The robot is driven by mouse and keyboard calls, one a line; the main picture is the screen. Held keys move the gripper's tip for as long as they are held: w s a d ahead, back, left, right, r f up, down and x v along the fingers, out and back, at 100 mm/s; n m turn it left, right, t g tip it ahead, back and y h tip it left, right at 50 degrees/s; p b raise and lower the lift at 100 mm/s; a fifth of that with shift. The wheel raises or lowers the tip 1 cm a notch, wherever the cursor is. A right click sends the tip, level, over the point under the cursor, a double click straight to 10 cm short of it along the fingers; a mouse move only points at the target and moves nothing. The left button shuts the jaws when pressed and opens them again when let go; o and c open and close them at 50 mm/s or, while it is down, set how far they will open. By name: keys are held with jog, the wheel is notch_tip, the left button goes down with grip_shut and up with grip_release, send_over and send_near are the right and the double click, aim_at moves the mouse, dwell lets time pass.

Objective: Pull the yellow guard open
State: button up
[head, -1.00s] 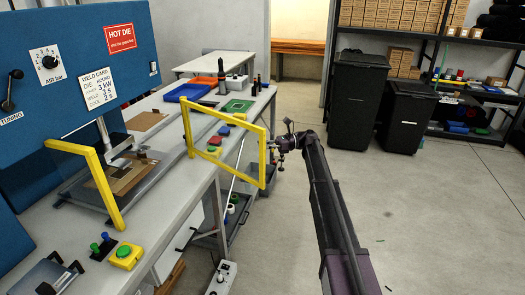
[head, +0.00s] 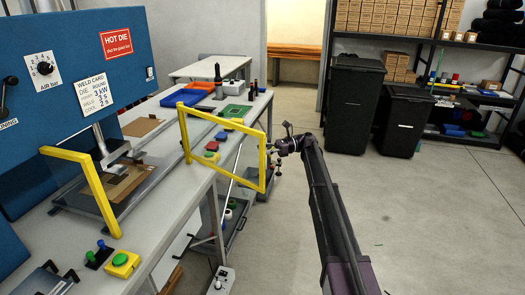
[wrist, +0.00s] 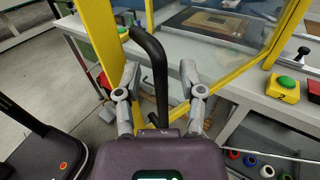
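The yellow guard (head: 223,118) is a yellow frame with a clear panel. In the head view it stands swung out from the bench, its free end over the aisle. In the wrist view its yellow bars (wrist: 100,35) and panel are close ahead. A black bow handle (wrist: 152,50) is on its free-end bar. My gripper (wrist: 159,76) is at this handle. Its two grey fingers are spread, one on each side of the handle, with gaps visible. In the head view my gripper (head: 283,143) is small and dark beside the guard's free end; its fingers are not clear there.
The blue welder (head: 75,65) stands over the bench (head: 180,185) at left. A second yellow bar (head: 85,185) is fixed nearer. A yellow box with a green button (head: 122,265) sits at the bench front. Black bins (head: 355,100) stand at the back; floor at right is clear.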

jog(key=shift+w+d, duration=0.1)
jog(key=shift+w, duration=0.05)
jog(key=v, duration=0.7)
dwell(0.3)
jog(key=shift+d, duration=0.15)
jog(key=shift+c, duration=0.2)
